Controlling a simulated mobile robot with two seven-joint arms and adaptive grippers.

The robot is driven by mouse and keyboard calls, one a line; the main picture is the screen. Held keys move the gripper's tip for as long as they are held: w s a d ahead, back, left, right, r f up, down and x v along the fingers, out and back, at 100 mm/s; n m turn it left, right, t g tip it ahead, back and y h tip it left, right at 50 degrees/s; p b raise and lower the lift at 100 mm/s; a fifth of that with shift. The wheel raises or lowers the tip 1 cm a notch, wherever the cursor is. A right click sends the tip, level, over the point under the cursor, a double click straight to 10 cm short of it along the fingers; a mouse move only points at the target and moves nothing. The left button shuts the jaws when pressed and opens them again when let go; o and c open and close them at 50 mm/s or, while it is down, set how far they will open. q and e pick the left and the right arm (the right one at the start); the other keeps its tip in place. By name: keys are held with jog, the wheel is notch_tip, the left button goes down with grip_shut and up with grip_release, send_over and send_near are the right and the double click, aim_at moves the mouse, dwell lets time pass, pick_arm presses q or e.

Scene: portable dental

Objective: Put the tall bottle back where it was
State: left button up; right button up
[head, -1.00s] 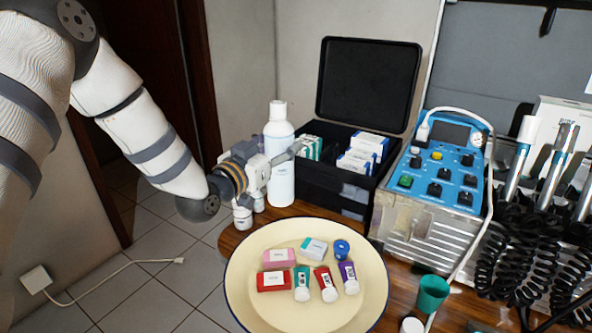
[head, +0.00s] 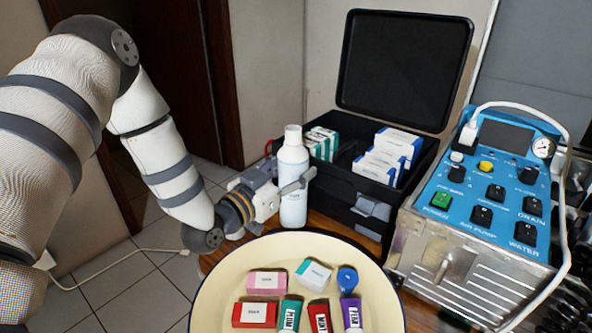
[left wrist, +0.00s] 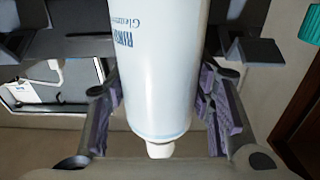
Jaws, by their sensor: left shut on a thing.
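The tall bottle (head: 293,180) is white with a pale blue lower part and stands upright between the round tray (head: 213,292) and the black case. My left gripper (head: 284,190) reaches it from the left and is shut around its body. In the left wrist view the bottle (left wrist: 160,70) is between the two finger pads (left wrist: 160,115), with printed lettering on its side. I cannot tell whether its base touches the table. My right gripper is not in view.
The open black case (head: 345,205) with several boxes stands close behind and right of the bottle. The tray in front holds small boxes and tubes. A blue control unit (head: 490,185) with a hose stands at right. Tiled floor lies at left.

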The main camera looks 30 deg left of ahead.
pick_arm(q)
jog(key=shift+f, duration=0.1)
jog(key=o, duration=1.3)
jog(key=shift+w, duration=0.1)
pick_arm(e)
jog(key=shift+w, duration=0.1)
pick_arm(q)
jog(key=shift+r, duration=0.25)
jog(key=s, duration=0.4)
jog(key=s+p, duration=0.1)
jog(key=s, duration=0.3)
jog(key=s+a, duration=0.1)
jog(key=s, duration=0.3)
jog(key=shift+f, duration=0.1)
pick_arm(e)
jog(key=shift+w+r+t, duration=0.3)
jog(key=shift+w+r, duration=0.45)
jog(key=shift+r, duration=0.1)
